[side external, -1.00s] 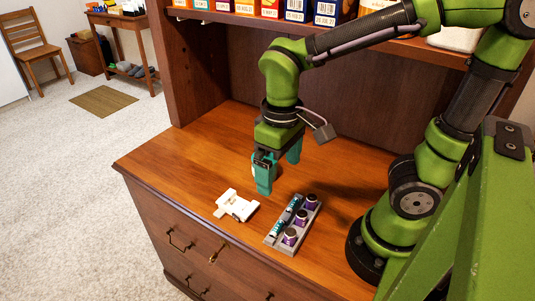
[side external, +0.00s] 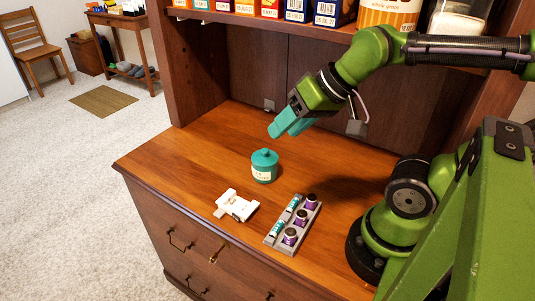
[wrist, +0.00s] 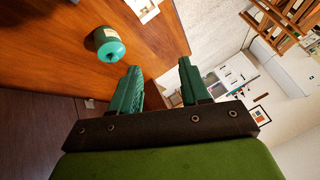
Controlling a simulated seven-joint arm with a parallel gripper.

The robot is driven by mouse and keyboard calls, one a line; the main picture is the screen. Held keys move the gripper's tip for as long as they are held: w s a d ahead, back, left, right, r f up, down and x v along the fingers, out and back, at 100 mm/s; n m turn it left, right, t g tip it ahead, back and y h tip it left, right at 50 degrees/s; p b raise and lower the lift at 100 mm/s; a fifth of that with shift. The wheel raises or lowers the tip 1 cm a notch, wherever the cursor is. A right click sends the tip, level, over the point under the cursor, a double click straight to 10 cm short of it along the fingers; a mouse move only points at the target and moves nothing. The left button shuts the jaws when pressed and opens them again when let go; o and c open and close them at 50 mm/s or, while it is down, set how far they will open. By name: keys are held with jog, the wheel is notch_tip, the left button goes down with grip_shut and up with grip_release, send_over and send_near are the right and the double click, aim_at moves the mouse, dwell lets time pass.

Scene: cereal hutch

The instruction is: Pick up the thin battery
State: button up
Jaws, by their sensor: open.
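A grey tray (side external: 271,242) stands on the wooden counter in the side external view. Its left row holds slim teal-and-white cylinders, one toward the back (side external: 293,203) and one toward the front (side external: 276,229), which look like the thin batteries. Its right row holds 3 thicker purple cylinders (side external: 302,218) with pale tops. My gripper (side external: 276,132) is raised above the back of the counter, tilted to the left, well away from the tray. In the wrist view my teal fingers (wrist: 159,66) are apart with nothing between them. The tray is not visible there.
A teal lidded jar (side external: 264,167) stands behind the tray and also shows in the wrist view (wrist: 109,46). A white device (side external: 237,206) lies left of the tray. Boxes (side external: 298,10) line the shelf above. The counter's left part is clear.

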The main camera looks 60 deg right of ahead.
jog(key=shift+c, duration=1.3)
